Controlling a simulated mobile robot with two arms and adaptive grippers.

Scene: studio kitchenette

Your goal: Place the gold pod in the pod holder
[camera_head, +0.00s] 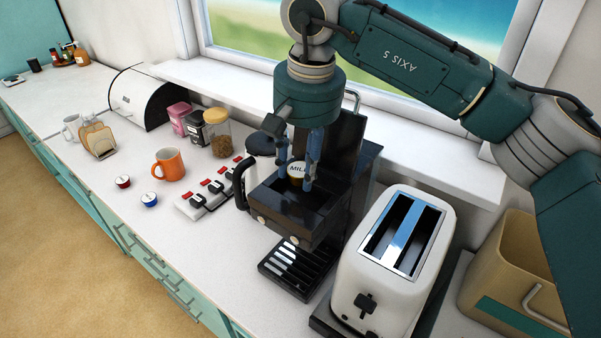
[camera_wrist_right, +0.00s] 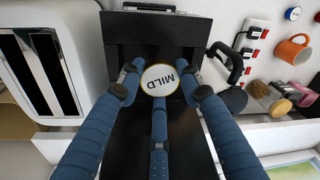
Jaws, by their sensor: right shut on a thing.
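The gold pod (camera_head: 297,171) has a white lid marked MILD and a gold rim. My right gripper (camera_head: 298,175) is shut on it, with the blue fingers around its sides. In the right wrist view the pod (camera_wrist_right: 160,79) sits lid toward the camera between the fingertips. The gripper points down over the black coffee machine (camera_head: 350,130), above its open dark front part (camera_head: 272,205), where the pod holder appears to be. The holder's opening is hidden or too dark to make out, and I cannot tell whether the pod touches it. My left gripper is not in view.
A white toaster (camera_head: 352,258) stands close right of the machine. A power strip (camera_head: 207,198), an orange mug (camera_head: 168,164), a red pod (camera_head: 122,181) and a blue pod (camera_head: 149,199) lie to the left. A glass jar (camera_head: 218,133) stands behind. The front left counter is clear.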

